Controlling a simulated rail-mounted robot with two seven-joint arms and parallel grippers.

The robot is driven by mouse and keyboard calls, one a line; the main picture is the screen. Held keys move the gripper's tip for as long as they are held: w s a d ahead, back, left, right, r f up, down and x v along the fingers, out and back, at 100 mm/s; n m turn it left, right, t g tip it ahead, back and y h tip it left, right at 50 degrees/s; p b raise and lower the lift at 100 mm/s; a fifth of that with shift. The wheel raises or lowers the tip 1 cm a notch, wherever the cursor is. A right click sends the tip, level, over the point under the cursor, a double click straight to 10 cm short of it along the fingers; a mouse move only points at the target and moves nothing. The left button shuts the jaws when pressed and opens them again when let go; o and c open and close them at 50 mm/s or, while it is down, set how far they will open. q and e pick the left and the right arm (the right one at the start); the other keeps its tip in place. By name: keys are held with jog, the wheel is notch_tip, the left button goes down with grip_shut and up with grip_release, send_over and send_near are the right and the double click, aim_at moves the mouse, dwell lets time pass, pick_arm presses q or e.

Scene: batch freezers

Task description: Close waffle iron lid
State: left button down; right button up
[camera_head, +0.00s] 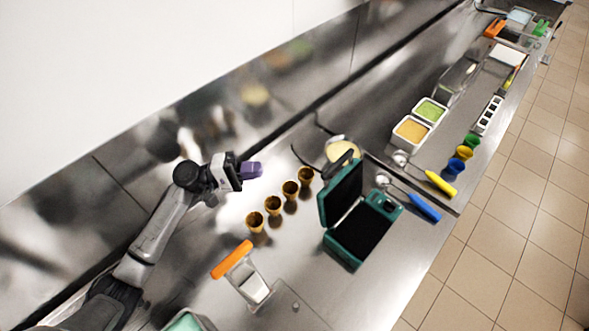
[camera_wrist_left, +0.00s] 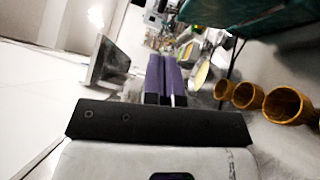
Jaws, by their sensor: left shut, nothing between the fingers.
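The green waffle iron (camera_head: 362,232) stands on the steel counter, right of the cones in the head view. Its lid (camera_head: 341,190) is raised and roughly upright, with the dark inner plates showing. A dark green shape at the top right of the left wrist view (camera_wrist_left: 260,18) looks like part of it. My left gripper (camera_head: 253,170) has purple fingers, is shut and empty, and is above the counter at the back, left of the lid and apart from it. The fingers also show in the left wrist view (camera_wrist_left: 166,80). My right gripper is not in view.
Several brown cones (camera_head: 273,206) stand between my left gripper and the waffle iron. A bowl of batter (camera_head: 342,151) is behind the lid. A blue-handled scoop (camera_head: 422,207) lies right of the iron. The steel wall runs behind.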

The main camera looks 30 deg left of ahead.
pick_arm(q)
jog(key=s+d+p+x, duration=0.1)
jog(key=p+x, duration=0.4)
jog(key=x, duration=0.8)
jog(key=shift+s+d, duration=0.35)
jog(key=shift+s, duration=0.5)
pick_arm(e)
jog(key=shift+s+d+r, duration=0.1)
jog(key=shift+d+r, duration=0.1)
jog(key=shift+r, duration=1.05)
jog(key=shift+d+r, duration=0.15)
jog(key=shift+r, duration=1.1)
pick_arm(q)
jog(key=shift+r, duration=0.1)
